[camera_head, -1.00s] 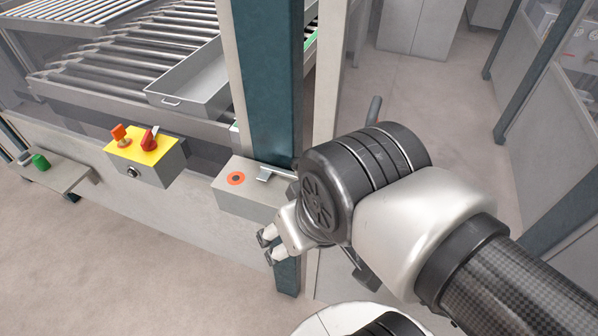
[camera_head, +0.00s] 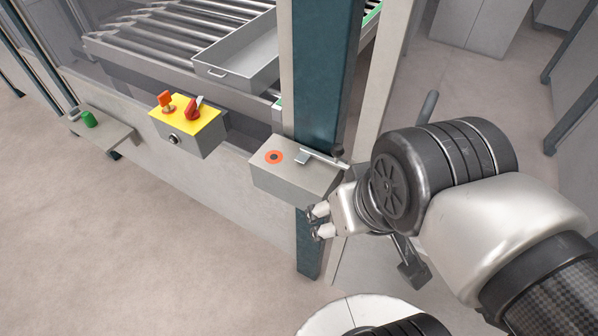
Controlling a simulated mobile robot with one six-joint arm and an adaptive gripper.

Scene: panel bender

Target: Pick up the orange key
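The orange key (camera_head: 166,99) stands upright on top of the yellow-topped control box (camera_head: 188,130), left of a red switch (camera_head: 194,108). My gripper (camera_head: 313,222) is to the right of the key and lower in the picture, in front of the lower right part of a grey box. Its two fingertips are apart, with nothing between them. It is well clear of the key.
The grey box (camera_head: 283,178) with an orange-ringed button and a metal lever is close to my gripper, beside a dark teal post (camera_head: 322,90). A shelf (camera_head: 108,140) with a green item is at left. A grey tray (camera_head: 238,55) lies on rollers. Floor at lower left is clear.

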